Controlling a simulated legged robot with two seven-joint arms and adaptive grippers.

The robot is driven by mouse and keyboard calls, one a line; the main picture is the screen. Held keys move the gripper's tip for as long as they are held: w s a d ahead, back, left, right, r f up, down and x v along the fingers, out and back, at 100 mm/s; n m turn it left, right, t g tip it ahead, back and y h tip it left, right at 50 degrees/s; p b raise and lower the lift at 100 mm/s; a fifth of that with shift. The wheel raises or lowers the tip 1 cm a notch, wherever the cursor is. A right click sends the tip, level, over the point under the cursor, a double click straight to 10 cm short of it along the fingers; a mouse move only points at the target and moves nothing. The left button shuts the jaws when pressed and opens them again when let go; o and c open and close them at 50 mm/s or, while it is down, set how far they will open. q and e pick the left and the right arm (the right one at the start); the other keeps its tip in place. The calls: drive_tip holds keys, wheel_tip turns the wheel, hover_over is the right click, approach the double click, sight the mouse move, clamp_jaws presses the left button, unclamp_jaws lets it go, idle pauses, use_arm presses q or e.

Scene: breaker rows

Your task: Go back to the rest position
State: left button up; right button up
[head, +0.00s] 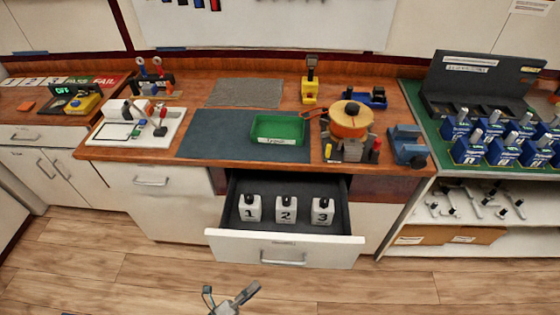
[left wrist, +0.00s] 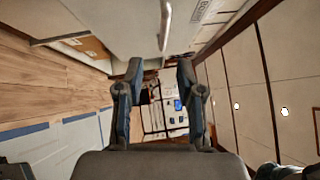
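My left gripper (head: 246,294) shows at the bottom of the head view, over the wooden floor and in front of the open drawer (head: 284,250), apart from it. In the left wrist view its two dark fingers (left wrist: 160,75) stand apart with nothing between them. That camera looks along the room, with the floor on the left side of the picture and cabinet fronts on the right. My right gripper is not in either view.
The drawer juts out and holds three white blocks marked 1, 2 and 3 (head: 286,209). The workbench above bears a green tray (head: 280,127) and an orange spool (head: 350,120). Blue breakers (head: 470,150) stand on the right. The floor (head: 130,265) in front is clear.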

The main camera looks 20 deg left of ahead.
use_arm(q)
drive_tip(key=a+f+n+g+y+p, duration=0.2)
drive_tip(key=a+f+n+g+y, duration=0.15)
drive_tip(key=f+n, duration=0.4)
drive_tip(key=a+f+n+g+y+p, duration=0.25)
drive_tip(key=f+n+y, duration=0.25)
drive_tip(key=f+n, duration=0.25)
drive_tip(key=s+d+f+n+g+p, duration=0.3)
drive_tip(key=s+f+n+g, duration=0.5)
drive_tip(key=s+f, duration=0.4)
drive_tip(key=s+g, duration=0.1)
drive_tip(key=s, duration=0.1)
drive_tip(key=shift+s+d+f+y, duration=0.15)
drive_tip(key=shift+s+d+y, duration=0.1)
drive_tip(key=shift+s+y, duration=0.15)
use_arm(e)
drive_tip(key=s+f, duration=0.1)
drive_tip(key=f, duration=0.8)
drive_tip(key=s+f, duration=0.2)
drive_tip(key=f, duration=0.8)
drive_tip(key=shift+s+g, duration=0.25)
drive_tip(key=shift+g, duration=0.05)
